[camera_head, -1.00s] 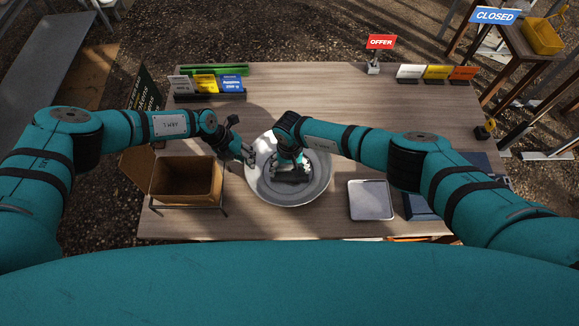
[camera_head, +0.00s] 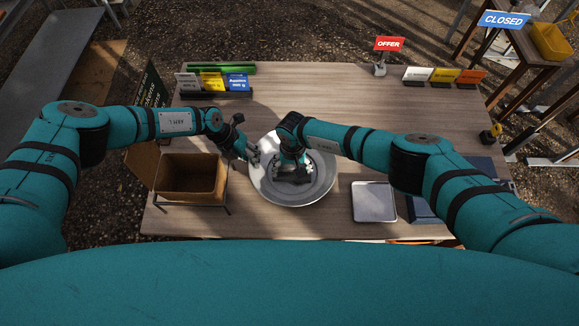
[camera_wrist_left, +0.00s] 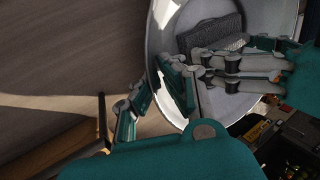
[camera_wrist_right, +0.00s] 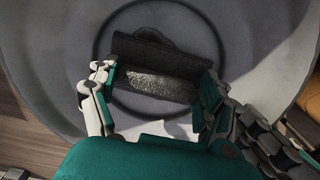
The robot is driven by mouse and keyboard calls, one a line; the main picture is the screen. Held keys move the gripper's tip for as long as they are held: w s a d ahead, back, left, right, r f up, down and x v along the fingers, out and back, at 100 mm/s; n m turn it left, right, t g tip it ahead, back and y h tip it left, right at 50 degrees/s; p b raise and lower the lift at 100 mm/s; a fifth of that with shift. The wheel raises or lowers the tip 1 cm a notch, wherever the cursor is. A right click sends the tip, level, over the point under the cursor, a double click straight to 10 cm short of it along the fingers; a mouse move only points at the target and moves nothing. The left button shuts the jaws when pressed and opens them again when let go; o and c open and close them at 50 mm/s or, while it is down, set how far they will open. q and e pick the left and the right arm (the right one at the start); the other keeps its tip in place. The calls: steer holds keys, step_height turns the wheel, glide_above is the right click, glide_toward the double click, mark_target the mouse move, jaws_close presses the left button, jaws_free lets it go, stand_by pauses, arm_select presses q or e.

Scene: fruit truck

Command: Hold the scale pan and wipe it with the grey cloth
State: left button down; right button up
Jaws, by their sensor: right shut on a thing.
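The round metal scale pan (camera_head: 318,186) sits at the middle of the table. My left gripper (camera_head: 253,156) is at its left rim. In the left wrist view its fingers (camera_wrist_left: 152,88) stand apart, one outside the pan's rim and one over its inside; contact with the rim is unclear. My right gripper (camera_head: 291,168) is over the pan and shut on the grey cloth (camera_head: 290,178). In the right wrist view the dark grey cloth (camera_wrist_right: 150,55) lies between its fingers (camera_wrist_right: 157,76), low over the pan floor (camera_wrist_right: 45,60).
A brown box (camera_head: 192,195) on a stand is left of the pan. A grey tray (camera_head: 374,202) lies to its right. Sign holders (camera_head: 213,95), an OFFER sign (camera_head: 389,44) and coloured cards (camera_head: 444,76) line the far edge. The table between is clear.

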steer(key=shift+d, duration=0.45)
steer(key=shift+a, duration=1)
steer(key=shift+d+r, duration=0.1)
steer(key=shift+d, duration=0.9)
steer(key=shift+w+a, duration=0.1)
